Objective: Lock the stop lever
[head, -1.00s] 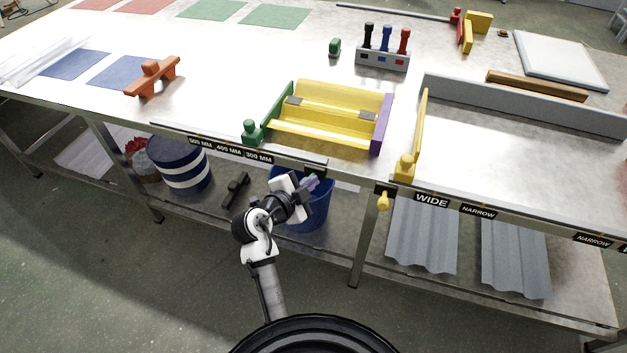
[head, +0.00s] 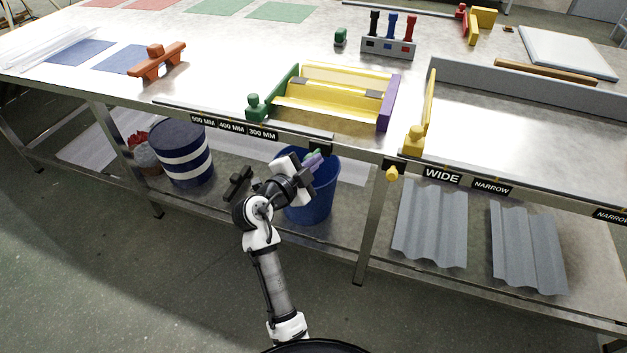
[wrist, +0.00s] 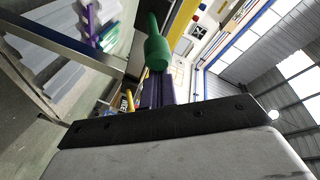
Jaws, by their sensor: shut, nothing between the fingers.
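My gripper (head: 314,160) has purple fingers and is just below the bench's front rail, near the right end of the rail. In the wrist view its fingers (wrist: 157,88) are shut and empty. A green cylindrical handle with a thinner stem (wrist: 156,50) stands right at the fingertips; I cannot tell whether they touch. It looks like the stop lever's handle. In the head view it is mostly hidden by my gripper. A green stop with a round knob (head: 256,106) sits on the bench edge above the 300 mm label (head: 262,134).
A yellow trough (head: 330,105) with a purple end plate (head: 388,103) lies behind the rail. A blue bucket (head: 318,200) and bench leg (head: 368,235) are close to my arm.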

